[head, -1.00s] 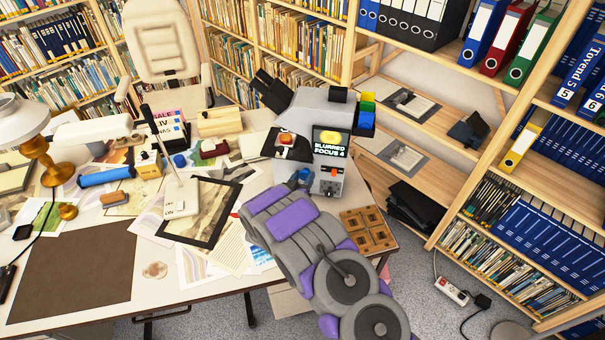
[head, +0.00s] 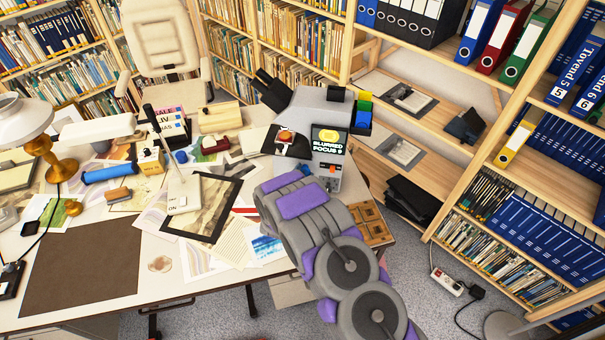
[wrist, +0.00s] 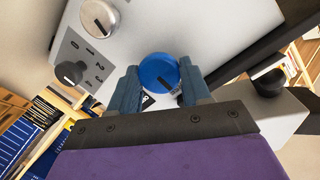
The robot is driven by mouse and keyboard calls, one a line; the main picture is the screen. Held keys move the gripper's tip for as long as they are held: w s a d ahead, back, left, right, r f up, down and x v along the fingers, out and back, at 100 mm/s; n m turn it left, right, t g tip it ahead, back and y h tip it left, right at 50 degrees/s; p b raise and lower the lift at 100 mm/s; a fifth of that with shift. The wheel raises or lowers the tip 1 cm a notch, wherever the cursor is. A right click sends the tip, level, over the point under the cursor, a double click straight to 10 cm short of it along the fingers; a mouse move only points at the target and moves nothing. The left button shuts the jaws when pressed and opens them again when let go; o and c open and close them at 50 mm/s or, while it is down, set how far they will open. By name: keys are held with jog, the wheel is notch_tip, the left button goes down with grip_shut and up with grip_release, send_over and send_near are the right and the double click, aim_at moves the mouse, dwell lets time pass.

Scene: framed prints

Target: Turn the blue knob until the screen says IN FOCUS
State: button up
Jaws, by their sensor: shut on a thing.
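In the head view my arm hides most of the knob and fingers. The grey machine (head: 308,106) stands at the desk's right end. Its screen (head: 328,141) reads BLURRED, with FOCUS and a number that looks like 9 below.
A silver knob (wrist: 99,18) and a black knob (wrist: 70,73) are near my gripper on the panel. A wooden tray (head: 372,222) lies right of my arm. A dark-framed print (head: 212,212) and loose papers lie to the left. Shelves stand at the right.

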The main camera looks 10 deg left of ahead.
jog(key=shift+d+f+m, duration=0.1)
jog(key=shift+f+m, duration=0.05)
jog(key=shift+m, duration=0.35)
jog(key=shift+s+f, duration=0.1)
jog(key=o, duration=1)
jog(key=p+v, duration=0.1)
jog(key=v, duration=1.6)
jog(key=shift+r+p, duration=0.25)
jog(key=shift+p, duration=0.1)
jog(key=shift+o, duration=0.3)
